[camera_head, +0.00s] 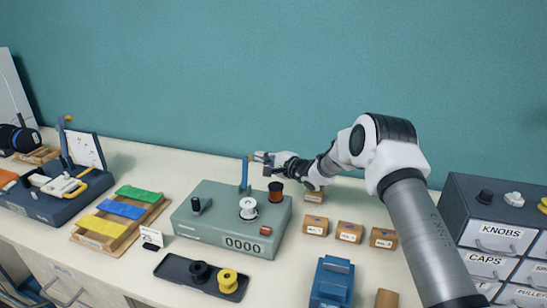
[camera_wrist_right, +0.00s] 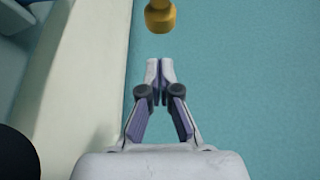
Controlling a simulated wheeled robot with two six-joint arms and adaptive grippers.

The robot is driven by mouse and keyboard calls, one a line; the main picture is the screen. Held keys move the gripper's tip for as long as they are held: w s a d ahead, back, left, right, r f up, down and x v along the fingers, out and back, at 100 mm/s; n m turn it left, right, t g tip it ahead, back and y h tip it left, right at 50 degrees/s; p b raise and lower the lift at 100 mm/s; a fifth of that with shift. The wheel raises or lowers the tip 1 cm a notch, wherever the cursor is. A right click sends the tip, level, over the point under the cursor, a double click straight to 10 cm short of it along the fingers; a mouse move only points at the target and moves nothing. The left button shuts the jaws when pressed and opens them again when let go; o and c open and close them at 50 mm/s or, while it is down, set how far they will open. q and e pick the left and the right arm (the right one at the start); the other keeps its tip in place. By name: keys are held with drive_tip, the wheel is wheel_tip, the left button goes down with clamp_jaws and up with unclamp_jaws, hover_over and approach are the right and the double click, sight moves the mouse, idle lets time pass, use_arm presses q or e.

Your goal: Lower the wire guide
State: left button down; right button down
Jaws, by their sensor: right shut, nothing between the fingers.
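The wire guide appears to be the upright blue arm (camera_head: 245,173) at the back of the green-grey winding machine (camera_head: 200,222). Its orange-yellow tip shows just beside my right gripper (camera_head: 256,157) in the head view. In the right wrist view a yellow knob (camera_wrist_right: 160,15) lies straight ahead of the fingertips, with a visible gap. My right gripper, also in the wrist view (camera_wrist_right: 160,68), is shut and empty, its fingertips together. My left gripper is not in view.
The machine carries a white spool (camera_head: 248,208), a copper-coloured spool (camera_head: 276,191), a dark knob (camera_head: 196,205) and a counter reading 0000. A black tray (camera_head: 178,272) with spools lies in front. Small cardboard boxes (camera_head: 349,232) and a drawer cabinet (camera_head: 500,211) stand to the right.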

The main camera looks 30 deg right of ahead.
sight(247, 171)
drive_tip(key=s+a, duration=0.1)
drive_tip(key=s+a+r+p, duration=0.1)
drive_tip(key=shift+s+a, duration=0.1)
drive_tip(key=shift+a, duration=0.3)
drive_tip(key=shift+b, duration=0.3)
